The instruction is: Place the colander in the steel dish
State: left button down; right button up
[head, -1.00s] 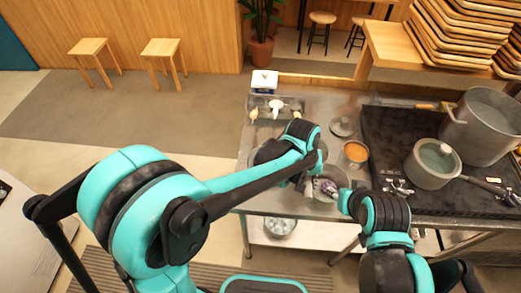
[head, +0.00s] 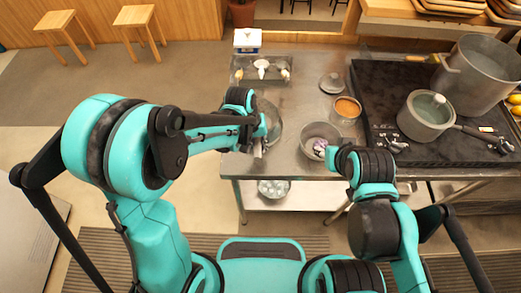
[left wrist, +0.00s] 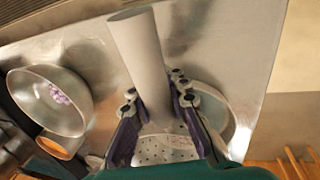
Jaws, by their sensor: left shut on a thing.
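My left gripper (left wrist: 162,125) is shut on the colander's thick grey handle (left wrist: 138,50). The perforated colander (left wrist: 158,152) shows between and below the fingers, partly hidden by them. The steel dish (left wrist: 228,125) is a round, shallow vessel on the counter, partly behind the gripper. The colander overlaps it in the left wrist view; I cannot tell whether they touch. In the head view the dish (head: 274,122) is just right of my left gripper (head: 258,148). My right gripper (head: 329,157) is by the bowl, its fingers too hidden to read.
A steel bowl (head: 309,131) with purple beans stands right of the dish, with an orange-filled bowl (head: 346,107) behind it. A lidded pot (head: 422,120) and a large pot (head: 472,80) stand on the black stove. A tray (head: 247,76) lies at the back.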

pick_arm(q)
jog(key=shift+a+x, duration=0.2)
jog(key=shift+x, duration=0.85)
jog(key=shift+r, duration=0.1)
jog(key=c, duration=1.9)
grip_release()
jog(key=shift+f+b, duration=0.25)
jog(key=shift+b, duration=0.1)
jog(key=shift+c, duration=0.2)
jog(key=o, duration=0.5)
jog(key=shift+r, duration=0.1)
